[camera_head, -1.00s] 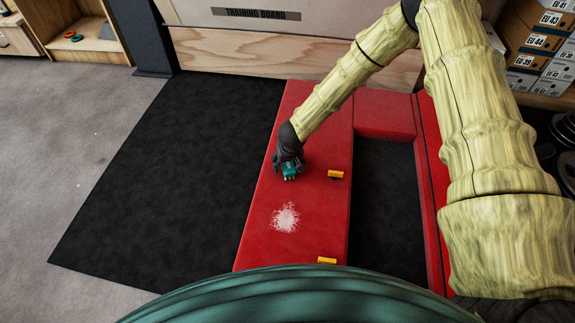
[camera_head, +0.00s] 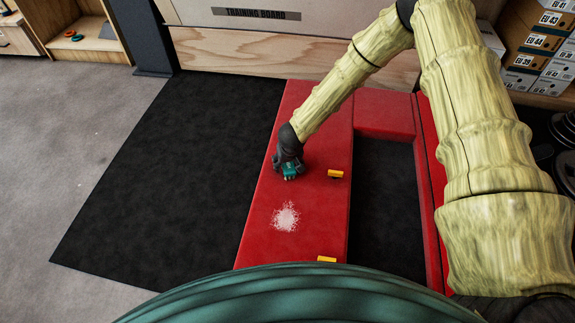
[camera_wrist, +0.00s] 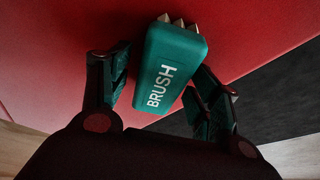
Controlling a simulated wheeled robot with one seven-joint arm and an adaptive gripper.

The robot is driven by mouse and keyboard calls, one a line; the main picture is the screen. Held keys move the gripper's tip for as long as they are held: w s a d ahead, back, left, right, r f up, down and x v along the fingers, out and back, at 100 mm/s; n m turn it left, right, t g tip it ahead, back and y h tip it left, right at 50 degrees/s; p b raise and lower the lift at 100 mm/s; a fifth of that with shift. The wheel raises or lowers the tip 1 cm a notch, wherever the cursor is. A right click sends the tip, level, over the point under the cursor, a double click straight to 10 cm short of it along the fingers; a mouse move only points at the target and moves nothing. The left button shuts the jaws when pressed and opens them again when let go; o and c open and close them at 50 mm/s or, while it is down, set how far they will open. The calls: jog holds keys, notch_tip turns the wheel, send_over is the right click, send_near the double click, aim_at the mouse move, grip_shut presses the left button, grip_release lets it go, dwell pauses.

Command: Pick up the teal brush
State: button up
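The teal brush (camera_wrist: 170,70) lies on a red padded surface (camera_head: 312,130), with "BRUSH" in white on its back and pale bristle tips at its far end. It also shows in the head view as a small teal patch (camera_head: 290,171) under my gripper. My gripper (camera_wrist: 162,72) is down around the brush, one finger on each side. A narrow gap shows between the left finger and the brush. The right finger is very close to the brush's other side, and I cannot tell whether it touches. My wrist hides part of the brush in the head view.
A white powder patch (camera_head: 285,217) lies on the red pad nearer me. Two yellow pieces (camera_head: 336,174) sit along its right edge. A dark mat (camera_head: 170,170) lies left, a wooden training board (camera_head: 290,55) stands behind, and shoe boxes (camera_head: 540,45) are at back right.

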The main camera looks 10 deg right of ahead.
jog(key=c, duration=1)
jog(key=shift+o, duration=0.2)
jog(key=shift+r+b, duration=0.1)
jog(key=shift+b, duration=0.55)
notch_tip(320, 180, up, 3)
jog(key=p, duration=0.2)
jog(key=shift+p, duration=0.3)
jog(key=shift+s+a+r+p, duration=0.15)
jog(key=shift+s+r+p, duration=0.2)
jog(key=shift+r+p, duration=0.25)
jog(key=s+a+p, duration=0.1)
jog(key=s, duration=0.3)
jog(key=s+a+p, duration=0.2)
jog(key=s, duration=0.3)
jog(key=s+a+r+p, duration=0.1)
jog(key=s+a+p, duration=0.1)
jog(key=s, duration=0.3)
jog(key=shift+s+a, duration=0.1)
jog(key=shift+a, duration=0.1)
